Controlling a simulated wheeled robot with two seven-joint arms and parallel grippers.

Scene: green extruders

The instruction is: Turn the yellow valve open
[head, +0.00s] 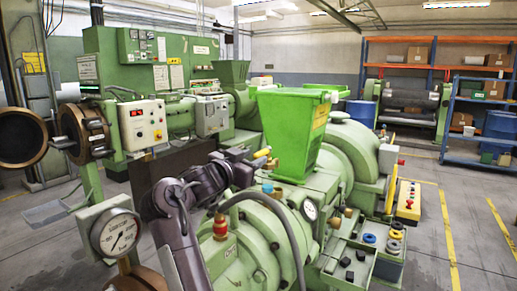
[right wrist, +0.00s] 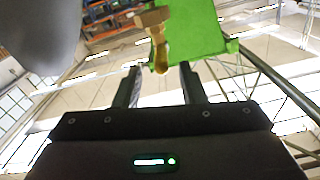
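The yellow valve (head: 262,153) sits low at the left side of the green hopper, in front of my right gripper (head: 252,162). In the right wrist view the valve (right wrist: 158,48) shows a brass-coloured body on top and a yellow handle pointing down towards the gap between the fingers. My right gripper (right wrist: 162,85) is open, with one finger on each side of the handle's line. I see no clear contact between the fingers and the handle. In the head view the arm partly hides the gripper. My left gripper is not in view.
The green hopper (head: 290,130) rises just right of the valve. A pressure gauge (head: 118,234) and a red-topped fitting (head: 220,227) stand near my arm. A control box (head: 142,124) is at the left. Open floor (head: 440,235) lies at the right.

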